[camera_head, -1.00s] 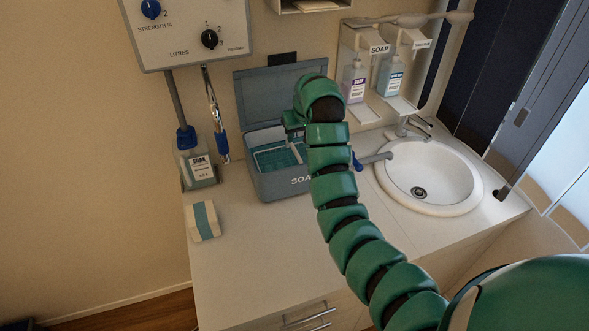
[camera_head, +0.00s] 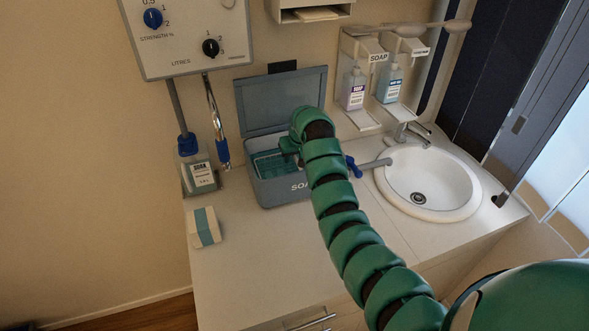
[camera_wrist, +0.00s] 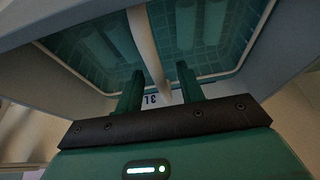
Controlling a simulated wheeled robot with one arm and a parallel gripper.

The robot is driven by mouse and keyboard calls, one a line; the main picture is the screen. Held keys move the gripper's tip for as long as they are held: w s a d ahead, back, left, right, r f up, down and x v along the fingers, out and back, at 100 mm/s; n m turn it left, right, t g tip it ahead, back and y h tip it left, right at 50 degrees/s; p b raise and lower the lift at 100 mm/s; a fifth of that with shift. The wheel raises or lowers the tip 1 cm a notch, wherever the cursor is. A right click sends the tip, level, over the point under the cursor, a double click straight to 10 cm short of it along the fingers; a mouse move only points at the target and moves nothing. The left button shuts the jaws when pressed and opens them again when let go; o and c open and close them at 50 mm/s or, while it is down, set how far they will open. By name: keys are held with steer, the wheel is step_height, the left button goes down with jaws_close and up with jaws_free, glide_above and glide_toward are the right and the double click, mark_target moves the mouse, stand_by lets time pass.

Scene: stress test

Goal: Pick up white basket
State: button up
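The white basket (camera_head: 268,156) sits inside the open grey-blue soak box (camera_head: 281,192), in teal liquid; the arm covers part of it in the head view. In the wrist view its white rim (camera_wrist: 95,92) and a white bar like a handle (camera_wrist: 145,40) show. My gripper (camera_wrist: 160,85) has its two green fingers apart, with the bar running between them and gaps visible on both sides. In the head view my gripper is over the right part of the box, its fingertips mostly hidden by the arm.
The box's raised lid (camera_head: 283,100) stands behind. A sink (camera_head: 430,180) with a tap is at right, and soap dispensers (camera_head: 355,88) hang above. The front counter (camera_head: 260,260) is clear.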

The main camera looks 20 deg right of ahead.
steer(key=shift+p+x, duration=0.4)
steer(key=shift+x, duration=0.9)
steer(key=shift+f+b, duration=0.25)
steer(key=shift+b, duration=0.2)
jaws_close()
